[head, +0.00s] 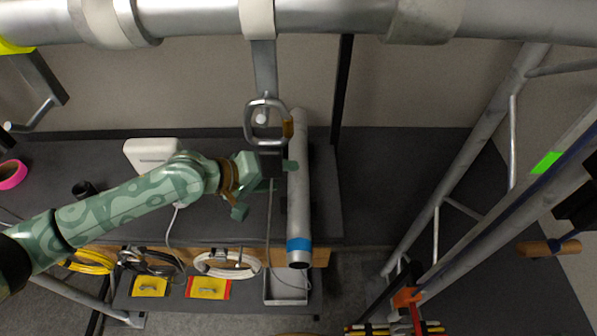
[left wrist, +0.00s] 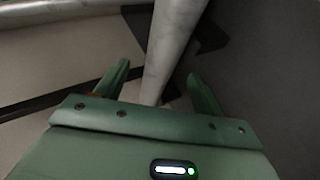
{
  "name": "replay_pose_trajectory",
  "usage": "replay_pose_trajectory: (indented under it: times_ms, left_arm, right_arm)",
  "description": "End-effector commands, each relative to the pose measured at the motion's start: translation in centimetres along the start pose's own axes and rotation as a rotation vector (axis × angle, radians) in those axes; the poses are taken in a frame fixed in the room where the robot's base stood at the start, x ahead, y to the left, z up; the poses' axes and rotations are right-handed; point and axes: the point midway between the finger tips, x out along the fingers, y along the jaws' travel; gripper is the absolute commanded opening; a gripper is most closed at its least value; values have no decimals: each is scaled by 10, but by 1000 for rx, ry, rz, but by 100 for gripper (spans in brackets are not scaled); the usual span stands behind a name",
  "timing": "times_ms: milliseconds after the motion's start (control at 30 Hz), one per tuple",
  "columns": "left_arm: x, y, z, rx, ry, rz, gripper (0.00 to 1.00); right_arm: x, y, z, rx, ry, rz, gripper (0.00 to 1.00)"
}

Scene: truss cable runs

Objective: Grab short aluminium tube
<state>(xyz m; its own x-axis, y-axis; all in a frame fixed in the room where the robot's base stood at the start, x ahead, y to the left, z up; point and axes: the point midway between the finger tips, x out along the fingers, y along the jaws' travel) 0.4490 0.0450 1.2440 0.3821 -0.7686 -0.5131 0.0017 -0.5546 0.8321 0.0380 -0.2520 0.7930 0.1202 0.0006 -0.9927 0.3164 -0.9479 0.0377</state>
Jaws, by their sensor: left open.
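In the left wrist view the tube (left wrist: 172,45) runs between the two spread green fingers of my left gripper (left wrist: 158,70), which are open. I cannot tell whether either finger touches it. My right gripper is not in view.
A thick truss pipe (head: 330,17) crosses the top, with a hanging strap and metal ring (head: 265,120) close above my left gripper. A white box (head: 152,152) stands on the bench. Coiled cables (head: 225,264) lie below the front edge. Slanted truss pipes (head: 470,165) stand at right.

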Motion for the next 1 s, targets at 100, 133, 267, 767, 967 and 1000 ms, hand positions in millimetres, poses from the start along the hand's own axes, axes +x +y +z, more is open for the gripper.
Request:
replay_pose_trajectory:
  times_ms: [100, 133, 267, 767, 967, 1000]
  left_arm:
    - [11, 0, -1, 0, 0, 0, 68]
    - [16, 0, -1, 1, 0, 0, 68]
    - [38, -2, -3, 0, 0, 0, 68]
    - [54, -3, -3, 1, 0, -1, 32]
    - [53, -2, -3, 2, 1, 1, 10]
    - [53, -2, -3, 2, 1, 1, 10]
  right_arm:
    - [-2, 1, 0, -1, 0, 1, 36]
    - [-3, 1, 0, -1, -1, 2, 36]
    - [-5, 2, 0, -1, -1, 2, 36]
    - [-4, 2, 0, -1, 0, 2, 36]
    - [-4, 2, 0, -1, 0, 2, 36]
    - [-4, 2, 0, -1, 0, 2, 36]
